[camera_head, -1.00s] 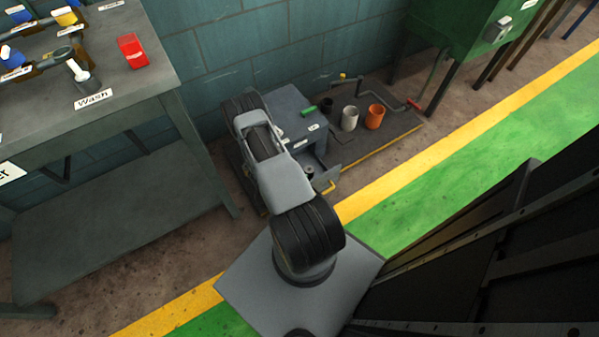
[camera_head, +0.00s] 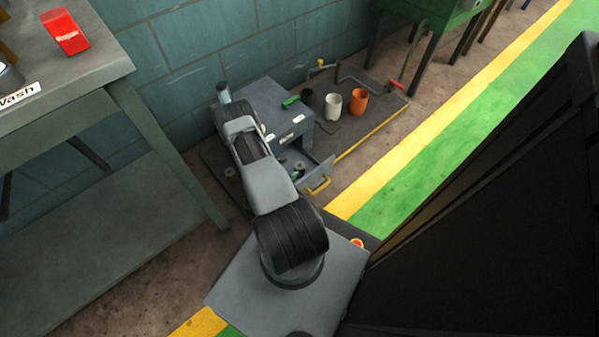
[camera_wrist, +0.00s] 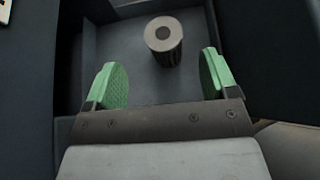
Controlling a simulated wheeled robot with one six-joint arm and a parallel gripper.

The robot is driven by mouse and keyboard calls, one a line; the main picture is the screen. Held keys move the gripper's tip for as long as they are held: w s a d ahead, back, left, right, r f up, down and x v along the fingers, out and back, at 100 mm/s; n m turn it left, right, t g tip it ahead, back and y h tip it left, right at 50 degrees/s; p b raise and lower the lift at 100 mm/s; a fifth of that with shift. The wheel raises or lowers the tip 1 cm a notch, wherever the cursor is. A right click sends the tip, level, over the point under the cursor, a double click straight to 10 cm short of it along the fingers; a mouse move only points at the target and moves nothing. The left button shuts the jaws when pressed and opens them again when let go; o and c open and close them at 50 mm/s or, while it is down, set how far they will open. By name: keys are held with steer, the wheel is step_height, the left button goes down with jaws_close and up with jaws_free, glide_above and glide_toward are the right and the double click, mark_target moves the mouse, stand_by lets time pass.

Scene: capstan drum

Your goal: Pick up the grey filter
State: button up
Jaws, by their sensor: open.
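The grey filter (camera_wrist: 164,38) is a short upright cylinder with a pale top and a dark centre hole. It stands in the open drawer (camera_wrist: 110,45) of a grey cabinet (camera_head: 272,105). In the wrist view my gripper (camera_wrist: 163,82) is open, with its two green-padded fingers apart and empty. The filter is beyond the fingertips, roughly centred between them and not touching either. In the head view my arm hides most of the gripper and part of the drawer.
The drawer has a yellow handle (camera_head: 319,185). White (camera_head: 333,105) and orange (camera_head: 358,101) cups stand on the low platform right of the cabinet, near a crank with a red handle (camera_head: 396,85). A workbench (camera_head: 60,75) stands left. Yellow-edged green floor lies right.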

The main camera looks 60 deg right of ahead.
mark_target(299, 166)
steer(key=shift+x, duration=1.15)
steer(key=b+x, duration=0.1)
steer(key=x, duration=0.1)
steer(key=b+x, duration=0.1)
steer(key=b, duration=0.1)
steer(key=shift+s+d+f, duration=0.2)
steer(key=shift+s+f, duration=0.05)
steer(key=shift+s, duration=0.1)
steer(key=shift+s+d+f, duration=0.2)
steer(key=shift+d+f, duration=0.05)
steer(key=shift+d, duration=0.4)
steer(key=shift+c, duration=0.4)
steer(key=c, duration=1)
steer(key=shift+r, duration=0.1)
